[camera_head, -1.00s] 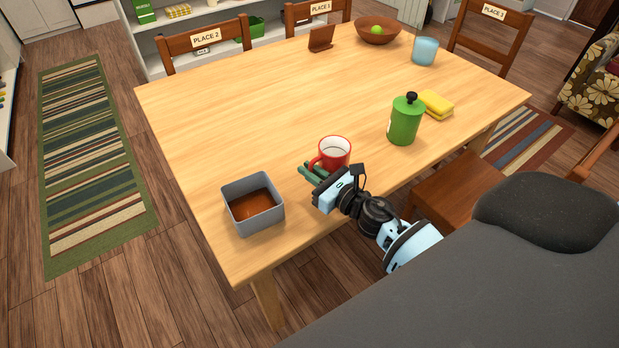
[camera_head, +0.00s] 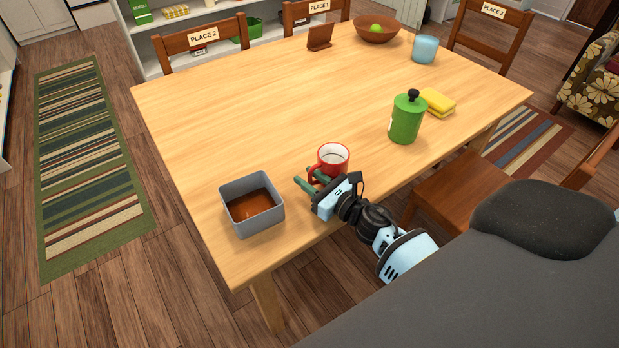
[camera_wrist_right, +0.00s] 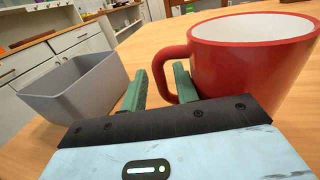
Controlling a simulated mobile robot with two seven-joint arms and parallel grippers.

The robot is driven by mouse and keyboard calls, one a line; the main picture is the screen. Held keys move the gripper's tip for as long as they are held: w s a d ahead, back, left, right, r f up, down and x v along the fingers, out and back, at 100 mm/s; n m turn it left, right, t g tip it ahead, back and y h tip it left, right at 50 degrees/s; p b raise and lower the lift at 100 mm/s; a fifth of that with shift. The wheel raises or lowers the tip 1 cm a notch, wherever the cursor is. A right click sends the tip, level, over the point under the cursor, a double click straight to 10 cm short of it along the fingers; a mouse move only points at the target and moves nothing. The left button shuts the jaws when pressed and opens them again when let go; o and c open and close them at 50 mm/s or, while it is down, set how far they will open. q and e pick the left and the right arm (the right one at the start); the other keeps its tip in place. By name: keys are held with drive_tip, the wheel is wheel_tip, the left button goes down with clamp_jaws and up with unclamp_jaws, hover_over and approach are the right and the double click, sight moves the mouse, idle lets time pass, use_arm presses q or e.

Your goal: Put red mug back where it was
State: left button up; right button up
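The red mug (camera_head: 333,160), white inside, stands upright on the wooden table (camera_head: 250,110) near its front edge, right of a grey bin. My right gripper (camera_head: 309,178) is beside the mug on its handle side. In the right wrist view the mug (camera_wrist_right: 250,65) fills the upper right, and its handle reaches left to the green fingers (camera_wrist_right: 160,85). The fingers are apart, with the handle's outer bar between them and the right finger overlapping the handle's loop. Whether a finger touches the handle cannot be told. My left gripper is not in view.
The grey bin (camera_head: 233,216) with brown contents is left of my gripper. A green canister (camera_head: 405,118) and yellow sponges (camera_head: 438,102) stand to the right. A blue cup (camera_head: 424,49) and wooden bowl (camera_head: 377,31) are at the far right. The table's middle is clear.

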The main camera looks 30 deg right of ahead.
drive_tip(key=shift+r, duration=0.25)
drive_tip(key=b+v, duration=0.1)
drive_tip(key=v, duration=0.9)
drive_tip(key=shift+s+f, duration=0.15)
drive_tip(key=shift+s, duration=0.25)
drive_tip(key=shift+s+d, duration=0.2)
drive_tip(key=shift+s, duration=0.3)
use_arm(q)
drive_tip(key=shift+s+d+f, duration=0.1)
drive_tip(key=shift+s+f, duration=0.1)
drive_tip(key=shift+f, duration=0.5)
use_arm(e)
drive_tip(key=shift+s, duration=0.1)
